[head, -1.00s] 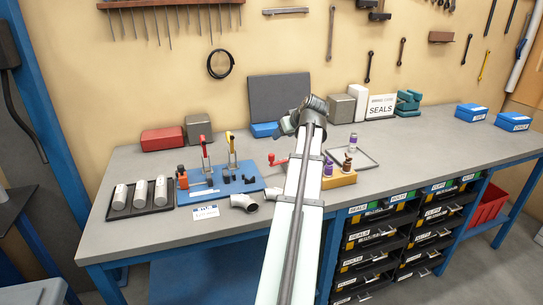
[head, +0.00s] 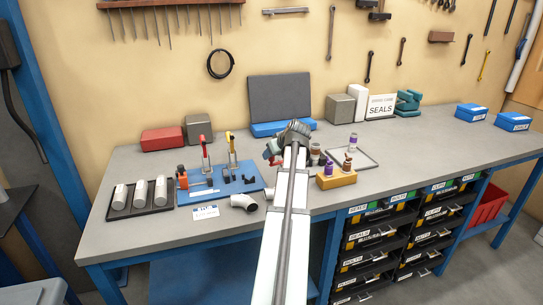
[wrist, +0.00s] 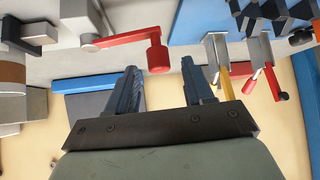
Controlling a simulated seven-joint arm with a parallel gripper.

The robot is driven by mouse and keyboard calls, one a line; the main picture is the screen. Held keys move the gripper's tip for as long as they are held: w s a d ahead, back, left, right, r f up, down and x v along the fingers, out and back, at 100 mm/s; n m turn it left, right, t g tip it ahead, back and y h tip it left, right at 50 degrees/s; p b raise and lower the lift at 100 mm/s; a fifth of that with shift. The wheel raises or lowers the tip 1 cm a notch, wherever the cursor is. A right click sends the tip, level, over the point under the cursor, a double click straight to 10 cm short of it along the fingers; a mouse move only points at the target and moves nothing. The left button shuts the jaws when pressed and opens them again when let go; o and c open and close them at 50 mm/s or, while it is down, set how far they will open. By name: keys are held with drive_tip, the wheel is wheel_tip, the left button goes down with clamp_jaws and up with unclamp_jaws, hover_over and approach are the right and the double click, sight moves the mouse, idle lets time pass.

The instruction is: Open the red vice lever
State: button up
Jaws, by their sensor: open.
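The red lever (wrist: 128,38) shows in the wrist view as a red arm with a thick red knob at its end, on a pale grey pivot. In the head view only a bit of its red (head: 276,160) shows beside my gripper; the rest is hidden by my arm. My gripper (wrist: 159,66) is open, and nothing is held. In the wrist view the red knob appears between and just beyond the two fingertips. I cannot tell whether they touch it.
A blue board (head: 222,194) with a red-handled clamp (head: 205,152) and a yellow-handled clamp (head: 231,150) stands left of my arm. A wooden block with small bottles (head: 337,180) stands right. A grey pipe elbow (head: 243,202) lies in front.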

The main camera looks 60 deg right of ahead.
drive_tip(key=shift+x, duration=1.2)
clamp_jaws()
